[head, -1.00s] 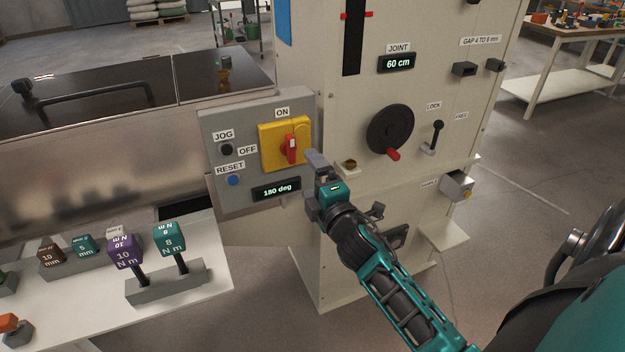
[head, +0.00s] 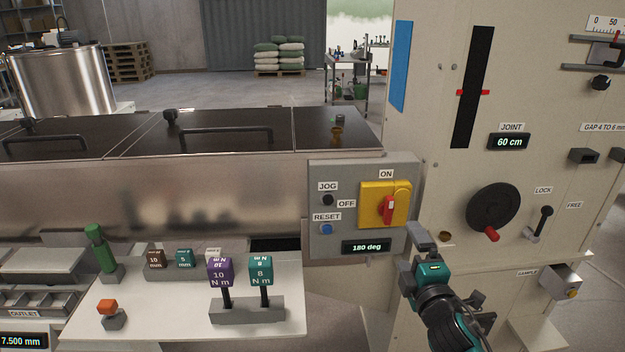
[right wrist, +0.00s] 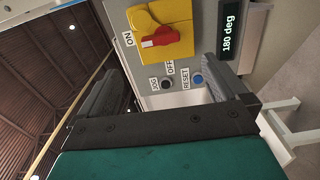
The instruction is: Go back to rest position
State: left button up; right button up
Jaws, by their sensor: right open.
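My right gripper (head: 412,256) is in front of the machine, just below and right of the grey control box (head: 316,180). It is open and empty, with its two fingers apart in the right wrist view (right wrist: 165,90). The red switch handle (head: 389,209) sits on a yellow plate (head: 370,190) on that box and points to ON. The same red handle shows in the right wrist view (right wrist: 161,37), apart from the fingers. The box display (head: 367,247) reads 180 deg. My left gripper is not in view.
A white table (head: 180,315) at lower left holds a purple 10 Nm tool (head: 220,270), a teal 8 Nm tool (head: 261,270) and a green-handled tool (head: 100,245). A black handwheel (head: 493,206) and a lock lever (head: 541,220) stick out from the cabinet at right.

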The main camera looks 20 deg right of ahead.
jog(key=s+a+f+m+g+y, duration=0.6)
jog(key=s+a+f+m, duration=0.6)
jog(key=s+a+f, duration=0.4)
jog(key=s+f, duration=0.1)
jog(key=s, duration=0.2)
jog(key=shift+s+a+f+m+g, duration=0.2)
jog(key=shift+a+f+m+g, duration=0.05)
jog(key=shift+f+m+g, duration=0.15)
jog(key=shift+r, duration=0.1)
